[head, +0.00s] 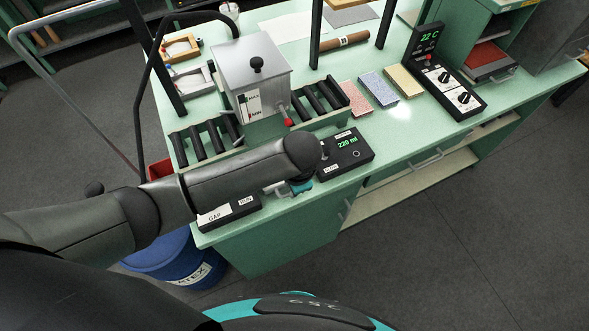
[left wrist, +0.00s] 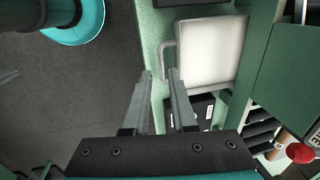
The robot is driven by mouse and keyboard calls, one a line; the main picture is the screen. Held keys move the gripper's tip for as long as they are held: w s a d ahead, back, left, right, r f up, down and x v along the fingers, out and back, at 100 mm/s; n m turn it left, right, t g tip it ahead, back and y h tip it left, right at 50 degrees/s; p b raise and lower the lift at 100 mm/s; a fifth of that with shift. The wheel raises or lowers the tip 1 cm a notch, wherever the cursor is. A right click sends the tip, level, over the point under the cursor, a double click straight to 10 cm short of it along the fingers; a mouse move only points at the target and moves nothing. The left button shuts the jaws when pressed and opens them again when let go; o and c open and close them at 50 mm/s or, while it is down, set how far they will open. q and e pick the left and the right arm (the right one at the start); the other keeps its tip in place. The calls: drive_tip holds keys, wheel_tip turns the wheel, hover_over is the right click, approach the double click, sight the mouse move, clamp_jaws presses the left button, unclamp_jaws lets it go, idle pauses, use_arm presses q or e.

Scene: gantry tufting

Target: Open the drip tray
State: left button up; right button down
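The drip tray (left wrist: 208,50) is a pale square tray in a grey frame in the left wrist view, set by the bench edge. Its grey bar handle (left wrist: 165,60) is on its left side, towards the floor. My left gripper (left wrist: 160,73) is open and empty, its two fingers apart. The handle lies just ahead of the fingertips, and its near end is close to the right finger; I cannot tell if they touch. In the head view my left gripper (head: 271,189) is low over the bench's front edge, and my arm hides most of the tray. My right gripper is not in view.
A GAP panel (head: 229,212) and a 220 ml display box (head: 345,153) flank my left gripper. Behind my arm are rollers (head: 205,141) and a metal tank (head: 252,85) with a red-knobbed lever (head: 288,121). A blue drum (head: 185,262) stands below the left end.

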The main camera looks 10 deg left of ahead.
use_arm(q)
wheel_tip(320, 180, up, 10)
drive_tip(key=s+d, duration=0.1)
drive_tip(key=shift+s+p, duration=0.25)
drive_tip(key=shift+p, duration=0.2)
drive_tip(key=shift+f, duration=0.15)
drive_tip(key=shift+d, duration=0.1)
